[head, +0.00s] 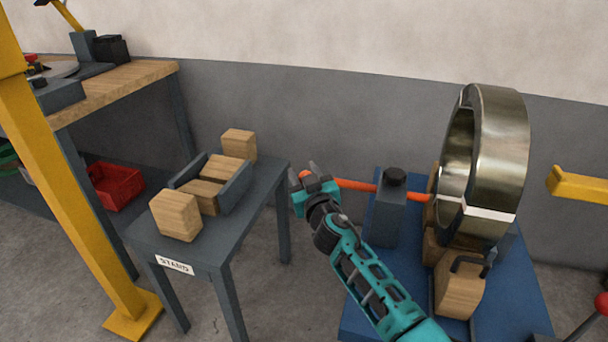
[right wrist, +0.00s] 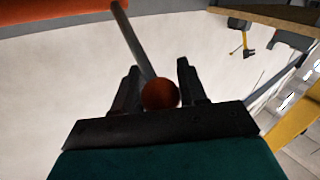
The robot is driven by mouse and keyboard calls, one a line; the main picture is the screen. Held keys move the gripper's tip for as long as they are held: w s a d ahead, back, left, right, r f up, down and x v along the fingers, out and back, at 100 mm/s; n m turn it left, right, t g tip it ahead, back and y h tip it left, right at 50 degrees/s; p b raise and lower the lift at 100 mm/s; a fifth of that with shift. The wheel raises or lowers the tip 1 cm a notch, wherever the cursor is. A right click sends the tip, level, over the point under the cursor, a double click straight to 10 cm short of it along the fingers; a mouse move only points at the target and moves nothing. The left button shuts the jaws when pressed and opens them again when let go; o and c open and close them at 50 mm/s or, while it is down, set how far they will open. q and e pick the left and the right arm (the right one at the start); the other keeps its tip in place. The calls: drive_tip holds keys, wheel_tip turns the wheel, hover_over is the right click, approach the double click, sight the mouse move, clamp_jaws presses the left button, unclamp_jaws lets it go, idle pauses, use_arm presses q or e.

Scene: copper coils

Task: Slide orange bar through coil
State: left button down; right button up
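The coil (head: 500,150) is a wide metal ring standing upright on wooden blocks at the right, with a pale band low around it. The orange bar (head: 355,185) lies roughly level, running from my right gripper past a grey post to the coil's left side. How far it reaches into the coil is hidden. My right gripper (head: 303,174) is at the bar's left end, its fingers closed about it. In the right wrist view the bar's round end (right wrist: 160,94) sits between the two fingers (right wrist: 158,85). My left gripper is not in view.
The grey post (head: 391,215) with a black knob stands on a blue base (head: 360,322). A grey stand (head: 262,205) with wooden blocks is left of my right arm. A yellow post (head: 75,190), workbench (head: 125,82) and red bin (head: 115,187) are farther left. A yellow arm (head: 580,185) juts in at right.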

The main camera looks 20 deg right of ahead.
sight(380, 189)
clamp_jaws()
drive_tip(key=s+d+p, duration=0.1)
drive_tip(key=s+d, duration=0.2)
drive_tip(key=d, duration=0.1)
drive_tip(key=s+d+p, duration=0.2)
drive_tip(key=s+d, duration=0.1)
drive_tip(key=d, duration=0.2)
drive_tip(key=s+d+p, duration=0.2)
drive_tip(key=s+d, duration=0.1)
drive_tip(key=d, duration=0.2)
drive_tip(key=shift+s, duration=0.2)
drive_tip(key=shift+d, duration=0.1)
drive_tip(key=shift+o, duration=0.2)
unclamp_jaws()
drive_tip(key=o, duration=0.3)
drive_tip(key=shift+s, duration=0.1)
drive_tip(key=shift+o, duration=0.4)
